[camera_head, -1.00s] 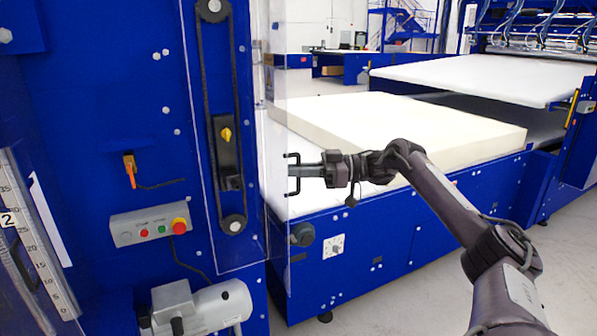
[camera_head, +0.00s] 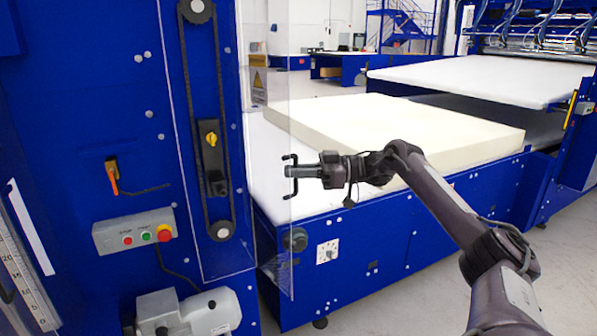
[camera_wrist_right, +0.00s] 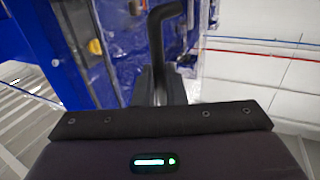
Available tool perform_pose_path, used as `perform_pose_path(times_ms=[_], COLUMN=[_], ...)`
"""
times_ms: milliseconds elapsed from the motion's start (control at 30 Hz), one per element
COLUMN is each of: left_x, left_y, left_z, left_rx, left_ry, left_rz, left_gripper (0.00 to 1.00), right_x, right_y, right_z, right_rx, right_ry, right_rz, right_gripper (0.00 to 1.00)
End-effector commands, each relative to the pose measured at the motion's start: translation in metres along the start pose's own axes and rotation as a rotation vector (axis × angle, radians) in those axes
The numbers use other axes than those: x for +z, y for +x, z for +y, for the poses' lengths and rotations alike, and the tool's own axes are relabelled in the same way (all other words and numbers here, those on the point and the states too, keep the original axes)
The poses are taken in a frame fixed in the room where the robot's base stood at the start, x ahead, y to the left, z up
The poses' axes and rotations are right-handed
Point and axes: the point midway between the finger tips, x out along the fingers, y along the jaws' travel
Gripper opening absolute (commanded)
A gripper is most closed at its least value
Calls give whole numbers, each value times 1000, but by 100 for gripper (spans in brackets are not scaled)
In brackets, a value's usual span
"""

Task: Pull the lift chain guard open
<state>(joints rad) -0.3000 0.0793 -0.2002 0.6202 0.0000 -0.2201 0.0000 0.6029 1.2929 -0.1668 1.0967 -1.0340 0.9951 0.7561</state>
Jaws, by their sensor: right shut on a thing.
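The lift chain guard (camera_head: 276,225) is a clear panel at the right side of the blue lift column. Its clear edge stands out from the column, over the white conveyor bed behind. A black bracket handle (camera_head: 288,158) sits on the guard's outer edge. My right gripper (camera_head: 296,171) comes in from the right and is shut on this handle. In the right wrist view, the dark handle (camera_wrist_right: 157,45) rises from between my fingers (camera_wrist_right: 160,88). The chain loop (camera_head: 188,90) runs vertically on the column, behind clear plastic. My left gripper is not in view.
A cream foam block (camera_head: 400,125) lies on the white conveyor bed behind my right arm. A control box (camera_head: 133,232) with a red button and a grey motor (camera_head: 190,312) are at the lower left. Grey floor (camera_head: 420,300) is clear at the lower right.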

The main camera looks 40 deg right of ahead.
Motion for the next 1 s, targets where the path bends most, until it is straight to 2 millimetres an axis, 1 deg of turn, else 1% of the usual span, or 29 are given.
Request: perform_pose_path(times_ms=[33, 67, 167, 367, 467, 567, 633, 800, 900, 1000], left_x=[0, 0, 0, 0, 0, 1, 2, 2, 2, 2], left_y=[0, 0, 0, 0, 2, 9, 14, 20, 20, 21], left_z=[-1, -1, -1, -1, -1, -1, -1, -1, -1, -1], left_rx=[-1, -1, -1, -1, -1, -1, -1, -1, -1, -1], left_ry=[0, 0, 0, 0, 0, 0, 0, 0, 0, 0], left_rz=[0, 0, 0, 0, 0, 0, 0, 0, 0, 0], left_gripper=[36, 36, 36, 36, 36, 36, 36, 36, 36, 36], right_x=[-2, -2, -2, 0, 1, 3, 3, 1, 0, 0], right_y=[0, 0, 0, 0, -4, -16, -28, -56, -68, -74], right_z=[0, 0, 0, 0, 0, 1, 1, 1, 1, 1], right_rx=[2, 2, 1, 0, 1, 3, 5, 4, 2, 1], right_ry=[-5, -5, -4, -2, -1, -2, -3, -3, -2, -4], right_rz=[2, 2, 2, 1, -1, -3, -3, -4, -2, 0], right_gripper=[0, 12, 25, 25, 25, 25, 25, 25, 25, 25])
